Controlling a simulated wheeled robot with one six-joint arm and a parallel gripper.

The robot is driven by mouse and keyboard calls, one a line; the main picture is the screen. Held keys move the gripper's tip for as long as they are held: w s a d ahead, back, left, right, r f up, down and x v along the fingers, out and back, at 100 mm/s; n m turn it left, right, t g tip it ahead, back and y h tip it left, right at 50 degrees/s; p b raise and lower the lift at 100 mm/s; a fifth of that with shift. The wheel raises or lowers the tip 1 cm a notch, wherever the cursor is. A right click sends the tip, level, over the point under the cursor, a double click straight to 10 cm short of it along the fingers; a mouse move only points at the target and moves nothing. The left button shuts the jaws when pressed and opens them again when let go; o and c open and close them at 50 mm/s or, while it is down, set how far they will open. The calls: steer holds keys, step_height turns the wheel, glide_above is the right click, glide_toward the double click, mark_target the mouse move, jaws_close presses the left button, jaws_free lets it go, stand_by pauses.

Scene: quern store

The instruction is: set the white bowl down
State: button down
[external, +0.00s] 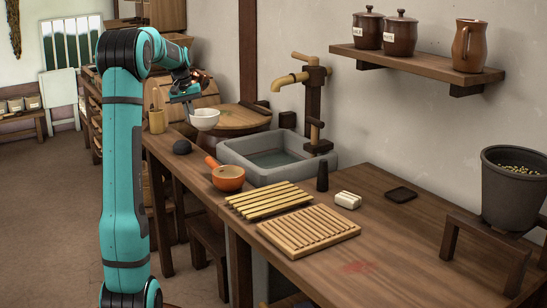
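The white bowl (205,119) is at the upper left of the external view, above the worktop and left of the stone sink. My gripper (188,100) is just above the bowl's left side, pointing down, with one finger reaching the bowl's left rim. The bowl looks upright and raised off the surface, in front of a round wooden lid or board (238,122). The fingertips are small and partly hidden by the bowl, but they appear shut on its rim.
The stone sink (240,150) holds water under a wooden tap (315,105). Slatted racks (308,231) (268,200) lie in front.

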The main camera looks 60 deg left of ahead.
steer(key=shift+m, duration=0.5)
steer(key=w+d, duration=0.7)
steer(key=d, duration=0.9)
steer(key=w+d+r, duration=0.1)
steer(key=w+d, duration=0.6)
steer(key=d, duration=0.9)
steer(key=w+d, duration=0.7)
steer(key=d, duration=0.9)
steer(key=shift+d+r, duration=0.25)
steer(key=shift+r, duration=0.1)
steer(key=s+d, duration=0.2)
steer(key=d, duration=1)
steer(key=s+d, duration=0.2)
steer(key=d, duration=1.1)
steer(key=s+d+f, duration=0.1)
steer(key=s+d, duration=0.7)
steer(key=d, duration=0.3)
steer(key=s+d+f, duration=0.1)
steer(key=s+d, duration=0.6)
steer(key=d, duration=0.4)
steer(key=shift+f, duration=5)
